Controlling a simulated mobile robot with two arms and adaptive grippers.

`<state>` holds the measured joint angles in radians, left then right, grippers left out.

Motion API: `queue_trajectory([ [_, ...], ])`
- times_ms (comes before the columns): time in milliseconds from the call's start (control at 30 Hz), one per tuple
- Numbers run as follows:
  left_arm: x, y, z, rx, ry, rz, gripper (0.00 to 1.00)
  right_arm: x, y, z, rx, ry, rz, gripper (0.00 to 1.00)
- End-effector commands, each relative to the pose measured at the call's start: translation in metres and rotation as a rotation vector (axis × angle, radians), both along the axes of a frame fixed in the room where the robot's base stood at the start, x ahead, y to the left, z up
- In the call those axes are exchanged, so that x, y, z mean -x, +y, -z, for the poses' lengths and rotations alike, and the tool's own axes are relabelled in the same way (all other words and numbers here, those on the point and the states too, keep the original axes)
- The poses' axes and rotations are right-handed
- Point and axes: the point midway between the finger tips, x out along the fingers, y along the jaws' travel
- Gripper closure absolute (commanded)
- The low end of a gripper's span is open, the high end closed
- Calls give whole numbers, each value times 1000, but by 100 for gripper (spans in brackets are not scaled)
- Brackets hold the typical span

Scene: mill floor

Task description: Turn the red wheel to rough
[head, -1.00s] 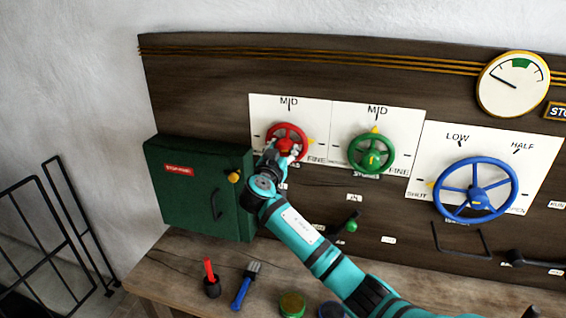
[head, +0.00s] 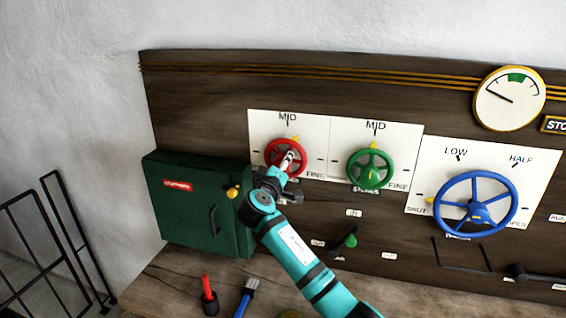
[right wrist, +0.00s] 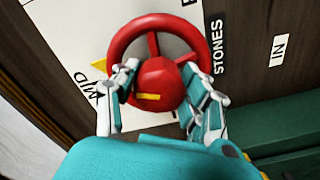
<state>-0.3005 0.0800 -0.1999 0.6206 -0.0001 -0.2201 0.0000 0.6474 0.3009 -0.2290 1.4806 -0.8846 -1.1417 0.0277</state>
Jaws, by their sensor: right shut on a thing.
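The red wheel (head: 271,148) is on the left white dial plate, its yellow pointer (head: 296,140) just right of the MID mark. FINE is readable at the plate's lower right; a rough label cannot be read. My right gripper (head: 287,163) reaches the wheel from below. In the right wrist view, its two fingers (right wrist: 160,92) are on either side of the red hub (right wrist: 158,75), inside the wheel's rim (right wrist: 118,38). The gripper is shut on the wheel. The arm hides part of the plate's lower edge. My left gripper is out of view.
A green wheel (head: 353,167) is close on the right, and a large blue wheel (head: 441,192) is farther right. A green cabinet (head: 180,213) stands out left of the arm. Red-handled (head: 206,285) and blue-handled (head: 242,303) tools are on the bench below.

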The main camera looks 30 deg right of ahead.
Motion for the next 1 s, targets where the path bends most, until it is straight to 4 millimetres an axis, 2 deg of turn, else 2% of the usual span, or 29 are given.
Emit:
queue_trajectory([
  [700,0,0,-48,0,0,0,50,0,1,-4,443,522,-3,88],
  [1000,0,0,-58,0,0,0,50,0,1,-3,628,736,-3,88],
])
